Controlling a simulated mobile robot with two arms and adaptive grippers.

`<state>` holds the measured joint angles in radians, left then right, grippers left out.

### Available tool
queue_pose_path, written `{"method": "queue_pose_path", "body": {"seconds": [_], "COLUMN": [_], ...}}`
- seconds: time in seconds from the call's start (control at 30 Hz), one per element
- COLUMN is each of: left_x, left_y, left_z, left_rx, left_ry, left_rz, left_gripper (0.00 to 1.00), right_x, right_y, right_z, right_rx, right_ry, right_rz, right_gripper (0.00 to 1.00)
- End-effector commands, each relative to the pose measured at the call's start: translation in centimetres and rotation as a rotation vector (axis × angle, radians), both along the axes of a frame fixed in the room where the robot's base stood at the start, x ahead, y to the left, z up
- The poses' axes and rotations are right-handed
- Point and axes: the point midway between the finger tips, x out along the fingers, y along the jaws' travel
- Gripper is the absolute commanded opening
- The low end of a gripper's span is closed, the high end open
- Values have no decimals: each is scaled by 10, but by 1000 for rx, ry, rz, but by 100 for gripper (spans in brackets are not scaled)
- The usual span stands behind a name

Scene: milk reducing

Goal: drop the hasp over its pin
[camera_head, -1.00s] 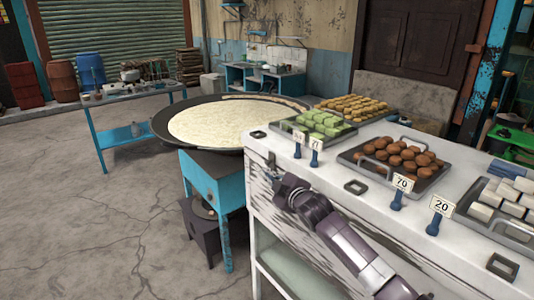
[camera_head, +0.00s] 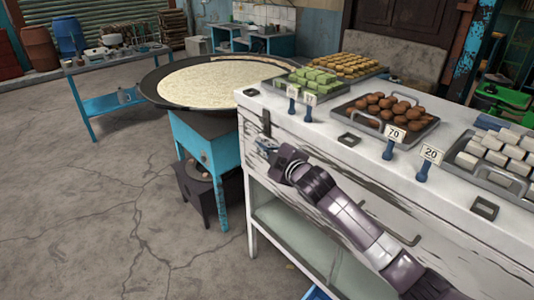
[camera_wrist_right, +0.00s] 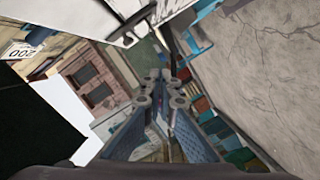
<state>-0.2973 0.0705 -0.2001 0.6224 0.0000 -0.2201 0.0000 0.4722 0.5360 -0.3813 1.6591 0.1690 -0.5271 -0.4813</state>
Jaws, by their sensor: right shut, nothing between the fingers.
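A dark metal hasp (camera_head: 266,122) shows on the front of the white counter (camera_head: 330,150), just below its top edge near the left corner. Its pin is too small to make out. My right gripper (camera_head: 264,146) is at the counter front, just below the hasp in the head view. In the wrist view its fingers (camera_wrist_right: 163,78) are together and hold nothing. I cannot tell whether they touch the hasp. My left gripper is out of view.
Sweet trays, including brown balls (camera_head: 384,108) and white blocks (camera_head: 500,155), stand on the counter with price tags. A wide black pan (camera_head: 150,85) on a blue stand (camera_head: 205,150) is left of the counter. The floor (camera_head: 90,210) at front left is clear.

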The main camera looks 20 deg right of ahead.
Motion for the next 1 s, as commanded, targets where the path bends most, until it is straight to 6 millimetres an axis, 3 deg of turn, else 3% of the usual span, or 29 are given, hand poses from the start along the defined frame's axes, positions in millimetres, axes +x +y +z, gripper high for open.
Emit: {"method": "queue_pose_path", "body": {"seconds": [0.1, 0.33, 0.87, 1.0], "left_x": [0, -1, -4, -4], "left_y": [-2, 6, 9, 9], "left_z": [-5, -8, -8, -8], "left_rx": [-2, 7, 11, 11], "left_ry": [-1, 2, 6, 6], "left_rz": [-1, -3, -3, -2], "left_gripper": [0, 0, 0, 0], "right_x": [-17, -35, -37, -36], "right_y": [-2, -4, -4, -8], "right_z": [-2, 0, 0, -19], "right_rx": [-2, -1, 0, 15], "right_ry": [1, 0, 1, 29], "right_rz": [1, -1, -1, -13], "right_gripper": [0, 0, 0, 0]}}
